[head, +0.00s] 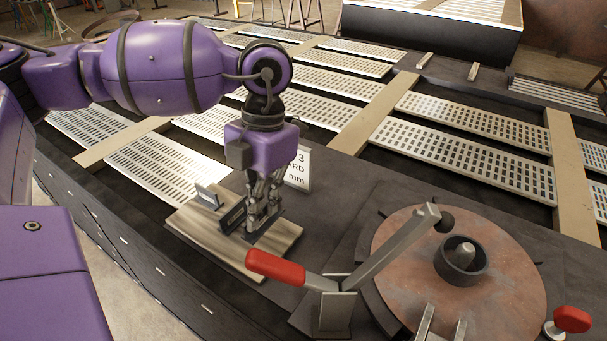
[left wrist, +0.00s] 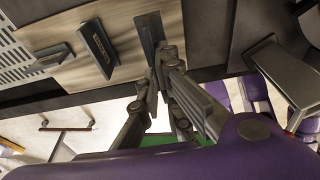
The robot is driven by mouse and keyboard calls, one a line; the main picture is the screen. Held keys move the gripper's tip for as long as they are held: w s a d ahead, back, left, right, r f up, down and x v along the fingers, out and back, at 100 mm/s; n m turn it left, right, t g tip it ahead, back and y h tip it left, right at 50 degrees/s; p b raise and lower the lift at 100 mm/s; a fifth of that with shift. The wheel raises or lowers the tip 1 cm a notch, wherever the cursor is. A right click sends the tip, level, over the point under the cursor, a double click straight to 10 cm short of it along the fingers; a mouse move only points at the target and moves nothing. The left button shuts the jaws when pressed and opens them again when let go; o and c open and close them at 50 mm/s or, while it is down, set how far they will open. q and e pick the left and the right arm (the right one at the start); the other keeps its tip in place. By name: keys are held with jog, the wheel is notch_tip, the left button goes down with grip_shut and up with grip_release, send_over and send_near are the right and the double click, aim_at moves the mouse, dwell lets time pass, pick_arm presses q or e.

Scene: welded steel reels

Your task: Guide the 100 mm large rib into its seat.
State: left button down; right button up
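My left gripper (head: 262,212) points down over a wooden board (head: 187,229) on the left of the dark table. Its fingers, close together in the left wrist view (left wrist: 158,62), appear shut on a dark flat rib (left wrist: 149,30). The rib stands on edge at the board; I cannot see clearly whether it touches the wood. Another dark rib with lettering (left wrist: 97,48) and a lighter rib (head: 208,195) stand beside it. No size is readable on the ribs. A rust-brown reel disc (head: 400,245) with a dark central hub (head: 461,262) lies at right. My right gripper is not in view.
A toggle clamp with a red handle (head: 276,267) stands between board and disc, its arm reaching over the disc. Another red handle (head: 572,319) is at lower right. A white sign (head: 299,168) stands behind my gripper. Slotted metal strips (head: 475,128) and wooden slats cover the back.

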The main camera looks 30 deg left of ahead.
pick_arm(q)
jog(key=shift+s+p+v, duration=0.15)
jog(key=shift+p+v, duration=0.25)
jog(key=shift+v, duration=0.35)
jog(key=shift+s+p+v, duration=0.15)
jog(key=shift+p+v, duration=0.25)
jog(key=shift+v, duration=0.35)
jog(key=shift+p+v, duration=0.4)
jog(key=shift+v, duration=0.45)
jog(key=shift+s, duration=0.25)
